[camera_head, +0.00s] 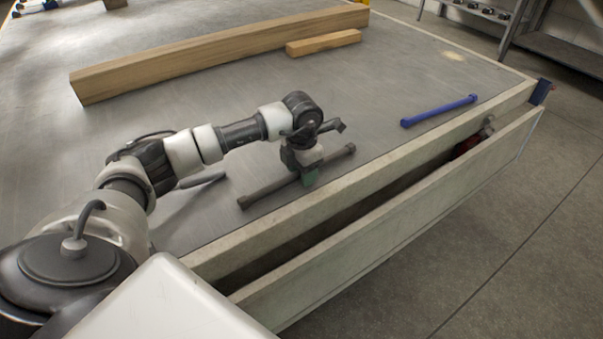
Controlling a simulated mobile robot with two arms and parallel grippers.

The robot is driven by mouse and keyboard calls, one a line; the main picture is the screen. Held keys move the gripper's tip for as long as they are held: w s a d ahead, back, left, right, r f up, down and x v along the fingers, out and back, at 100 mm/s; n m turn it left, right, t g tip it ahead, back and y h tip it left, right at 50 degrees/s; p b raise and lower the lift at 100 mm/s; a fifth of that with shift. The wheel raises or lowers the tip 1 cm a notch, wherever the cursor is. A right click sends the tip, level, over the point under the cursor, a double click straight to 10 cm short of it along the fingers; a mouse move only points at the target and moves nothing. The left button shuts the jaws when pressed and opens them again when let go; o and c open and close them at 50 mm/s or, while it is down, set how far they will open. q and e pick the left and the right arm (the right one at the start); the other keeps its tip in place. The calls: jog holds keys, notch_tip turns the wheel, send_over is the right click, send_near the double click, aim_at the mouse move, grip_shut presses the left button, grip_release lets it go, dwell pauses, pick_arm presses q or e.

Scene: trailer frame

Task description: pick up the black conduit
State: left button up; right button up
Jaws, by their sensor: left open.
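The black conduit (268,190) is a dark straight tube with thicker ends. It lies on the grey trailer bed near the front edge, running from lower left to upper right. My left gripper (308,177) points down over the middle of the conduit and hides that part of it. It is open, with its fingers at the conduit; whether they touch it I cannot tell. My right gripper is not in view.
A blue conduit (439,110) lies to the right on the bed. A long wooden beam (220,50) and a short wooden block (324,42) lie behind. A raised rim (370,182) and a side board (400,212) with a gap between them border the bed.

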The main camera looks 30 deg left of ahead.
pick_arm(q)
grip_shut()
jog(key=shift+r, duration=0.1)
dwell(0.7)
